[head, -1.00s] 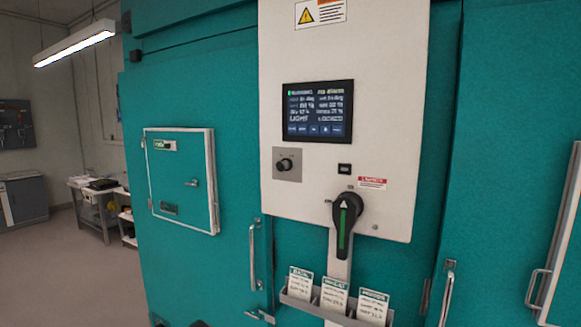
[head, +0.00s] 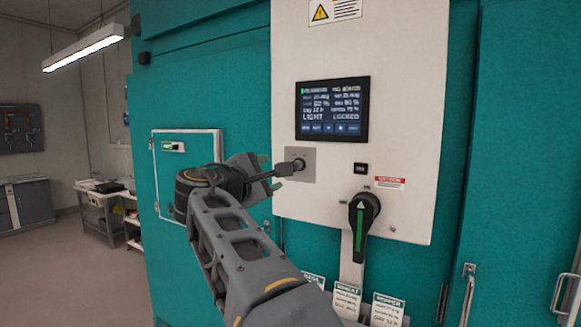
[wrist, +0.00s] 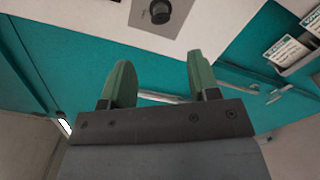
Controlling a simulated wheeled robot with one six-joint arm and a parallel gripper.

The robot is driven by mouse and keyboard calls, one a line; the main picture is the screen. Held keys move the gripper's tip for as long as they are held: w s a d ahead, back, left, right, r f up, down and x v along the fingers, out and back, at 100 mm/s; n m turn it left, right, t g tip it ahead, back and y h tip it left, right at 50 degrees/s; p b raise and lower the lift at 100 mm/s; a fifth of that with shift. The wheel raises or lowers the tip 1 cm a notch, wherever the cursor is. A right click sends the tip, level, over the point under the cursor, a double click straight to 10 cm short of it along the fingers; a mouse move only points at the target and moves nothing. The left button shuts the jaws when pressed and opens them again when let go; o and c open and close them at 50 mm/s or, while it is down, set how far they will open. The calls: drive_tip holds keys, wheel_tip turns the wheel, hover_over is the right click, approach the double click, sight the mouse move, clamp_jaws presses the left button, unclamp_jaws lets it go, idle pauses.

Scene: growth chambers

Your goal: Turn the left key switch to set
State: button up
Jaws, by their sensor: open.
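The left key switch (head: 299,164) is a round dark knob on a grey square plate, on the white control panel (head: 410,120). Its setting mark is too small to read. It also shows at the top of the wrist view (wrist: 160,11), beyond the fingertips and roughly centred between them. My gripper (head: 271,172) is just left of the switch in the head view, partly hidden by my wrist. In the wrist view its two green fingers (wrist: 160,62) stand apart with nothing between them.
A display screen (head: 332,109) is above the switch. A large black rotary handle (head: 362,215) with a green stripe is at lower right, above card holders (head: 347,300). A framed hatch (head: 187,150) lies behind my arm on the teal wall.

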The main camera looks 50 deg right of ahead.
sight(295, 166)
drive_tip(key=p+x, duration=0.3)
drive_tip(key=x, duration=0.8)
drive_tip(key=shift+d, duration=0.15)
drive_tip(key=shift+c, duration=0.4)
drive_tip(key=c, duration=0.8)
drive_tip(key=shift+c, duration=0.2)
